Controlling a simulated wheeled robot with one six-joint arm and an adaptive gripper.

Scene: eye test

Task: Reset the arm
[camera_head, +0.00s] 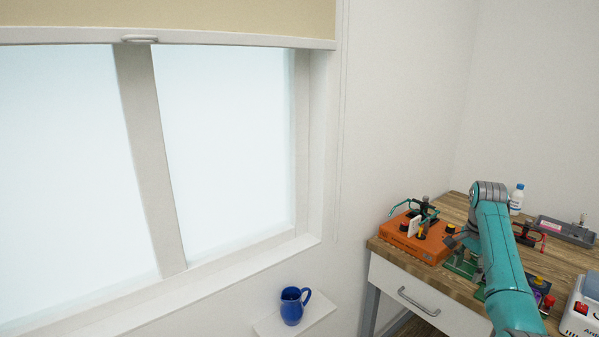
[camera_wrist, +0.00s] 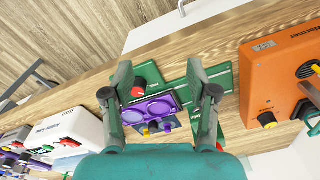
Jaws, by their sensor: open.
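My teal arm reaches over the wooden workbench (camera_head: 455,212) at the right of the head view. My gripper (camera_wrist: 158,78) is open in the wrist view, its two dark fingers spread apart. Between and beyond them I see a green board (camera_wrist: 178,84) with a purple double-ring part (camera_wrist: 150,108) and a red knob (camera_wrist: 140,87). I see nothing gripped. In the head view my gripper is mostly hidden by the arm, close to the orange box (camera_head: 420,246).
A white device (camera_head: 580,312) stands at the right, with a grey tray (camera_head: 566,231) and a white bottle (camera_head: 516,199) behind. A drawer handle (camera_head: 418,301) juts from the bench front. A blue mug (camera_head: 292,308) stands on a small white shelf below the window.

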